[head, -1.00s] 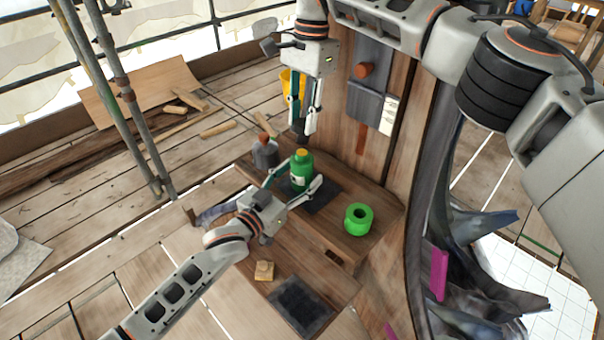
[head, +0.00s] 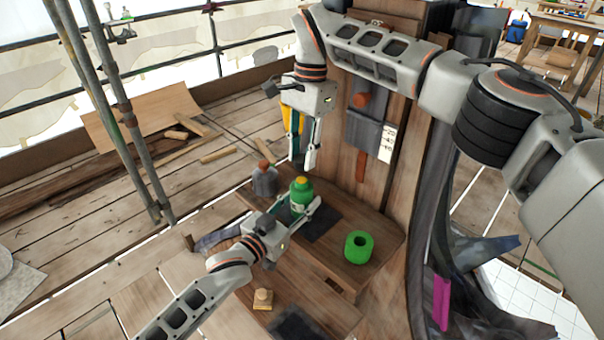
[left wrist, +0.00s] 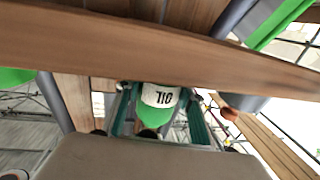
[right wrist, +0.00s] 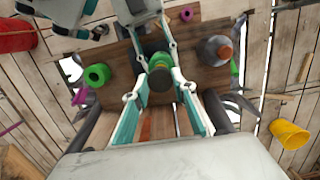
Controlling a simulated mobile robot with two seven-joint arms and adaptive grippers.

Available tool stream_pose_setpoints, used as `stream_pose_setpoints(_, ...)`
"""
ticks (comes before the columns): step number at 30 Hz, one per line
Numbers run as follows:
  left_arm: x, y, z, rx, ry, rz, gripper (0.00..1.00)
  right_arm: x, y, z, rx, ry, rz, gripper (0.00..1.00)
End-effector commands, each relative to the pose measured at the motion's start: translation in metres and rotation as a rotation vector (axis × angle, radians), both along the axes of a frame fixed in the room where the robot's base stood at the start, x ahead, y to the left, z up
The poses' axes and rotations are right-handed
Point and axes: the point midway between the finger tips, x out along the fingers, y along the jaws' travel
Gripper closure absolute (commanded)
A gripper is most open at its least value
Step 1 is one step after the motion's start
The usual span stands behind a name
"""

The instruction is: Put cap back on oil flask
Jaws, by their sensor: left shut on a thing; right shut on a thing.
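The green oil flask (head: 299,194) stands upright on the wooden bench with a yellow neck; in the left wrist view its white OIL label (left wrist: 160,96) shows upside down. My left gripper (head: 302,207) is shut around the flask's body from the side. My right gripper (head: 302,163) points down just above the flask, shut on a small dark cap (right wrist: 160,79). In the right wrist view the cap overlaps the yellow neck. The cap looks slightly above the neck, but I cannot tell whether they touch.
A grey can with an orange-brown top (head: 264,180) stands left of the flask. A green ring (head: 358,247) lies to its right on the bench. A small pale wooden piece (head: 262,299) is in front. A wooden post (head: 390,190) rises behind.

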Motion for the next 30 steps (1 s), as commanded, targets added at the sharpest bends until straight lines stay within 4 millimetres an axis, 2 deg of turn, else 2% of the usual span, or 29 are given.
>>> stream_pose_setpoints(3, 0.000, 0.000, 0.000, 0.000, 0.000, 0.000, 1.00, 0.000, 0.000, -0.017, -0.001, 0.002, 0.000, 0.82)
stream_pose_setpoints(7, 0.000, 0.000, 0.000, 0.000, 0.000, 0.000, 1.00, 0.000, 0.000, -0.028, 0.001, 0.001, 0.000, 0.82)
stream_pose_setpoints(23, 0.000, 0.000, 0.000, 0.000, 0.000, 0.000, 1.00, 0.000, 0.000, -0.029, 0.001, -0.001, 0.000, 0.82)
stream_pose_setpoints(30, 0.000, 0.000, 0.000, 0.000, 0.000, 0.000, 1.00, 0.000, 0.000, -0.040, 0.000, 0.000, 0.000, 0.82)
